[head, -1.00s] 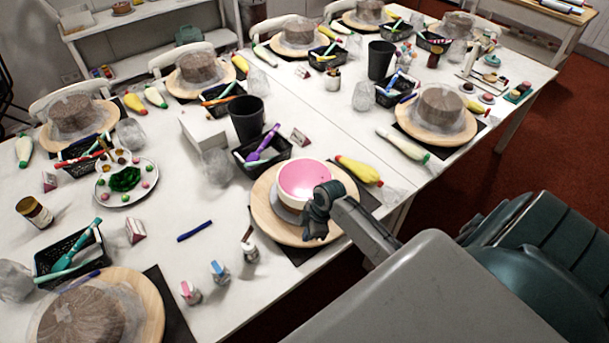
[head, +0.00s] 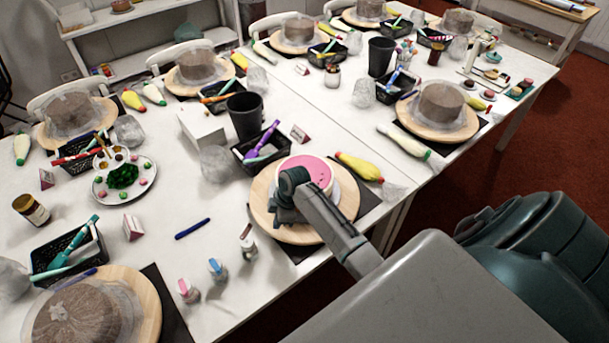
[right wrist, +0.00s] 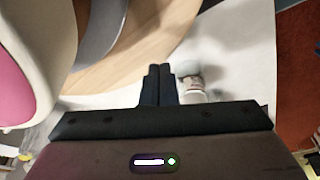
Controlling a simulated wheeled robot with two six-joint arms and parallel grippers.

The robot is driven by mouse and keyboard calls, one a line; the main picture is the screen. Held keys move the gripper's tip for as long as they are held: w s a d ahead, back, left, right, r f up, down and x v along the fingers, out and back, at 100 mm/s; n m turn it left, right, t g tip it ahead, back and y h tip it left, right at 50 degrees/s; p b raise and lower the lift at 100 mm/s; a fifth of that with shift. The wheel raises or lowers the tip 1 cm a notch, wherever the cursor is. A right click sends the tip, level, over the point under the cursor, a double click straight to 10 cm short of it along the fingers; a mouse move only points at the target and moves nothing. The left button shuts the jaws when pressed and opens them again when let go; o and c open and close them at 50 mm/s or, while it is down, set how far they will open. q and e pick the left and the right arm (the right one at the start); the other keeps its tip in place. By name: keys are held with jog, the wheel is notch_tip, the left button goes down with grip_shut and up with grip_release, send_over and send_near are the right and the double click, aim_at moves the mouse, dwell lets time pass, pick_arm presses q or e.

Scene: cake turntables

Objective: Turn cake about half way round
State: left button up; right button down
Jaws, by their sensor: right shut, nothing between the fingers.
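The cake (head: 318,169), with a pink top and pale sides, sits on a round wooden board (head: 262,209) near the table's front edge. My right gripper (head: 281,212) is at the cake's near left side in the head view, and its arm hides part of the cake. In the right wrist view the cake (right wrist: 45,40) is at the left, above a grey round base (right wrist: 98,35) and the wooden board (right wrist: 140,50). There the right fingers (right wrist: 159,70) are shut and empty, over the board's edge and apart from the cake. The left gripper is out of view.
Small bottles (head: 217,269) stand left of the board, one (right wrist: 190,84) beside my fingers in the wrist view. A black basket (head: 262,150) and a yellow piping bag (head: 359,166) lie behind. A wrapped cake (head: 75,318) is at front left.

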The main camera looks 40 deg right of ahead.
aim_at(314, 235)
jog(key=shift+f+b, duration=0.75)
jog(key=shift+f, duration=0.65)
jog(key=shift+s+d+r+p, duration=0.1)
jog(key=shift+s+r+p, duration=0.1)
jog(key=shift+p, duration=0.1)
jog(key=s+d+p, duration=0.1)
jog(key=s, duration=0.1)
jog(key=s+d+p, duration=0.1)
jog(key=s+d, duration=0.1)
jog(key=shift+p, duration=0.35)
jog(key=shift+s+d+f, duration=0.15)
jog(key=shift+s+d, duration=0.1)
jog(key=shift+s, duration=0.15)
jog(key=shift+w, duration=0.1)
jog(key=s+d, duration=0.2)
jog(key=d, duration=0.1)
jog(key=s+d, duration=0.1)
jog(key=d, duration=0.1)
jog(key=shift+s, duration=0.25)
jog(key=shift+d, duration=0.1)
